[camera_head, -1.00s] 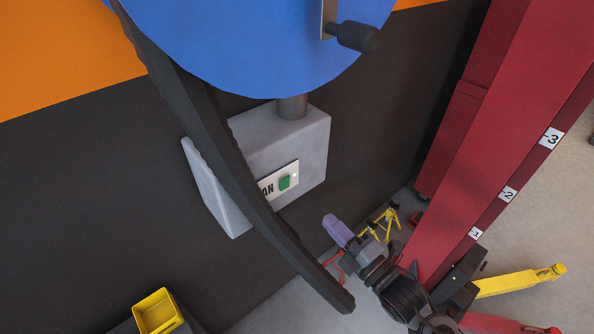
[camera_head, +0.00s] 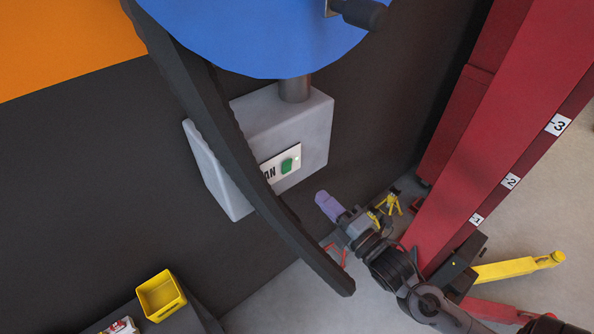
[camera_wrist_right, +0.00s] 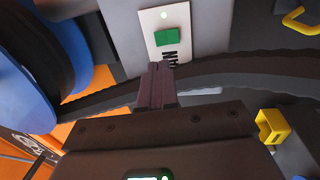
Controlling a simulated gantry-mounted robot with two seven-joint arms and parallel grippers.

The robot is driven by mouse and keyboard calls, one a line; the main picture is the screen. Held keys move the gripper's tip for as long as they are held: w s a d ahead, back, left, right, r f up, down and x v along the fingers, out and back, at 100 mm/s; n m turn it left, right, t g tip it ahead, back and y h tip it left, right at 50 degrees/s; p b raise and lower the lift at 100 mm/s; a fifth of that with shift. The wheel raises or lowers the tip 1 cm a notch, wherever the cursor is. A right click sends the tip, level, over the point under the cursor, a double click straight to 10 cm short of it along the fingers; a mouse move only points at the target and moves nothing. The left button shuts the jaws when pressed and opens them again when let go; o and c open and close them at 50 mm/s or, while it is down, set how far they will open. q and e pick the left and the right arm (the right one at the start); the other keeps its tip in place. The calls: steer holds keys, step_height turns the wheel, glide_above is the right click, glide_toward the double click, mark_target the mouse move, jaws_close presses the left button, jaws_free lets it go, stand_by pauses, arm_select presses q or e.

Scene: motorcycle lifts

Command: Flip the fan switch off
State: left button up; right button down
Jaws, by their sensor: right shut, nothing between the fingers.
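The fan switch (camera_head: 287,166) is a green rocker on a white plate with a small lit dot, on the front of a grey box (camera_head: 316,130) on the dark wall. The black bar crossing in front hides part of the plate's lettering. My right gripper (camera_head: 327,204), with purple fingers, is below and to the right of the switch, apart from it. In the right wrist view the shut fingers (camera_wrist_right: 156,85) point toward the plate, and the green switch (camera_wrist_right: 172,38) shows just beyond their tips. The left gripper is not in view.
A long black bar (camera_head: 240,165) runs diagonally in front of the box. A blue disc (camera_head: 270,40) hangs above it. A red lift post (camera_head: 500,120) stands at the right. A yellow bin (camera_head: 160,295) sits at the lower left. Yellow stands (camera_head: 390,205) are on the floor behind my right gripper.

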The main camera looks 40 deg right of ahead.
mark_target(289, 164)
steer(key=w, duration=0.3)
steer(key=w+r, duration=0.1)
steer(key=w, duration=0.3)
steer(key=w+p, duration=0.1)
steer(key=w, duration=0.2)
steer(key=shift+w+d+r, duration=0.1)
steer(key=shift+w+r, duration=0.05)
steer(key=shift+w, duration=0.1)
